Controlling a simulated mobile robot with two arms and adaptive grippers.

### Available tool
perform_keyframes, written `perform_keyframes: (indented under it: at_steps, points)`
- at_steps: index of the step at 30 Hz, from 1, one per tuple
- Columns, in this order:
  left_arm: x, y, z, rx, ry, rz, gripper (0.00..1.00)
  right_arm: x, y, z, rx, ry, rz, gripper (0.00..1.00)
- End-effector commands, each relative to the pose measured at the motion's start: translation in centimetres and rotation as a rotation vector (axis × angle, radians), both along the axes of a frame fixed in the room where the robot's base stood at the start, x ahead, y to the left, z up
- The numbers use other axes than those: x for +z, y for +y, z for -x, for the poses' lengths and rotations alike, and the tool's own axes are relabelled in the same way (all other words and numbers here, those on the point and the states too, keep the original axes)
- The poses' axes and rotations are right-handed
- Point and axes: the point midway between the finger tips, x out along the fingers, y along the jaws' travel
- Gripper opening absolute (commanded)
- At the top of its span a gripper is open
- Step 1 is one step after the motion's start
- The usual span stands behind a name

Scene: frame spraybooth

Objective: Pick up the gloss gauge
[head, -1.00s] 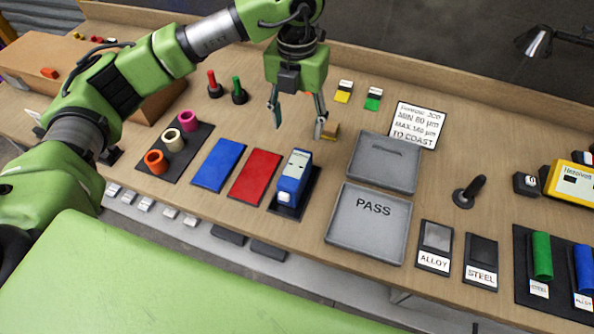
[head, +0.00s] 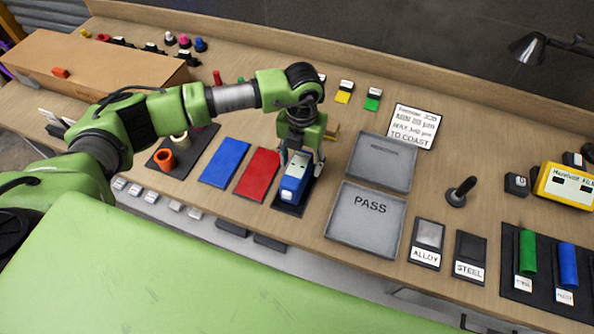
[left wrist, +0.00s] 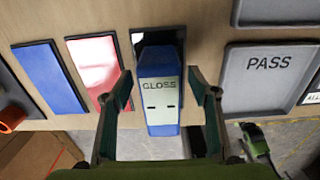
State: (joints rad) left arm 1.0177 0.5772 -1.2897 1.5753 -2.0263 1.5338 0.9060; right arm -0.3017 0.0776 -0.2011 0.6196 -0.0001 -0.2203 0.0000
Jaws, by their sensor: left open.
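The gloss gauge (head: 294,178) is a blue block with a pale grey top face. It stands on a small black mat (head: 288,208) on the bench. In the left wrist view the gauge (left wrist: 160,95) shows the word GLOSS and sits between the two fingers. My left gripper (head: 300,164) is over the gauge with its fingers pointing down. In the left wrist view my left gripper (left wrist: 162,98) is open, with a gap on each side of the gauge.
A red panel (head: 257,174) and a blue panel (head: 224,163) lie left of the gauge. A grey PASS tray (head: 340,238) is close on its right, with another grey tray (head: 362,176) behind. The bench's front edge is just ahead of the gauge's mat.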

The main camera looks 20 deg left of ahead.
Motion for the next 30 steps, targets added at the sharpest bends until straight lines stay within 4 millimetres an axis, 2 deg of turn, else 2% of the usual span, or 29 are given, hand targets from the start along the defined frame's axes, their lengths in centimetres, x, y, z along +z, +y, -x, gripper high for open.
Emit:
perform_keyframes:
  at_steps: [8,12,14,16,17,23,30]
  points:
    - [-0.4,0.0,0.0,-0.001,-0.001,-0.001,0.54,0.1,0.0,-0.1,-0.001,-0.002,0.000,0.65]
    - [-0.4,0.0,0.0,-0.001,-0.001,0.000,0.18,0.1,-0.1,-0.2,-0.001,-0.002,0.001,0.65]
    - [-0.4,0.0,0.0,-0.001,-0.001,0.000,0.05,0.1,-0.2,-0.2,0.000,-0.002,0.002,0.65]
    - [-0.3,0.0,-0.1,-0.001,-0.002,0.000,0.05,0.1,-0.2,-0.2,0.000,-0.003,0.002,0.65]
    - [-0.3,0.0,-0.1,0.000,-0.002,0.000,0.00,0.1,-0.2,-0.2,0.000,-0.003,0.002,0.65]
    - [-0.3,0.0,-0.1,0.000,-0.002,0.001,0.00,0.0,-0.4,-0.2,0.000,-0.003,0.003,0.65]
    - [0.9,0.0,-0.2,-0.001,-0.006,0.001,0.00,-1.3,-0.4,-0.2,0.000,-0.003,0.004,0.65]
